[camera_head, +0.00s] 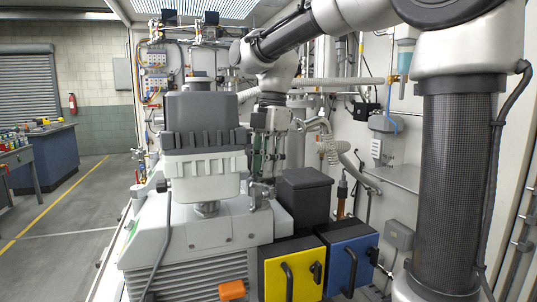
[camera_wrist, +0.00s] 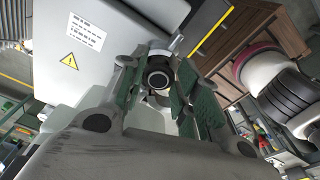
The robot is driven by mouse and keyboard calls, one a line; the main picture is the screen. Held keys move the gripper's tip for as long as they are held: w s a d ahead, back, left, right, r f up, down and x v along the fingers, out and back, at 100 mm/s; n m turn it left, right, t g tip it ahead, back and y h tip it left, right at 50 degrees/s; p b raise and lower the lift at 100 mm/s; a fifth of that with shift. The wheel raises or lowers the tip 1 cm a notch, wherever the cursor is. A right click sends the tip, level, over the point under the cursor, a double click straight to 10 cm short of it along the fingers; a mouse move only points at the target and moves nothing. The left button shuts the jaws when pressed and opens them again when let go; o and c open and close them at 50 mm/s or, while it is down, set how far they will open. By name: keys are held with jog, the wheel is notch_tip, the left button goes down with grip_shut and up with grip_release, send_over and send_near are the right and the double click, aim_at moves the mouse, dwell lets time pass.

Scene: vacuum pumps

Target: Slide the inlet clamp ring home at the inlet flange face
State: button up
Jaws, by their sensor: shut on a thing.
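My gripper (camera_head: 257,163) points down beside the tall grey pump housing (camera_head: 205,150) in the head view. In the wrist view my gripper (camera_wrist: 158,72) has its green-padded fingers on both sides of a round, dark-rimmed part with a pale inner ring (camera_wrist: 158,79). The gripper is shut on this part, which I take to be the inlet clamp ring. The inlet flange face cannot be told apart clearly from it. In the head view a small metal fitting (camera_head: 260,195) stands just below the fingers. The fingers hide the ring in that view.
A yellow box (camera_head: 292,270) and a blue box (camera_head: 350,258) with black handles stand at the front right. A black box (camera_head: 304,195) is right of the fitting. Hoses and pipes (camera_head: 340,84) crowd the back wall. The floor at left (camera_head: 70,240) is clear.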

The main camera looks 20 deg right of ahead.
jog(key=shift+d+f, duration=0.1)
dwell(0.3)
jog(key=shift+f, duration=0.7)
jog(key=shift+f, duration=0.15)
dwell(0.3)
jog(key=o, duration=0.9)
jog(key=shift+c, duration=0.2)
notch_tip(320, 180, up, 12)
jog(key=d, duration=0.1)
jog(key=shift+w+d, duration=0.2)
jog(key=shift+w, duration=0.1)
jog(key=shift+s+f, duration=0.1)
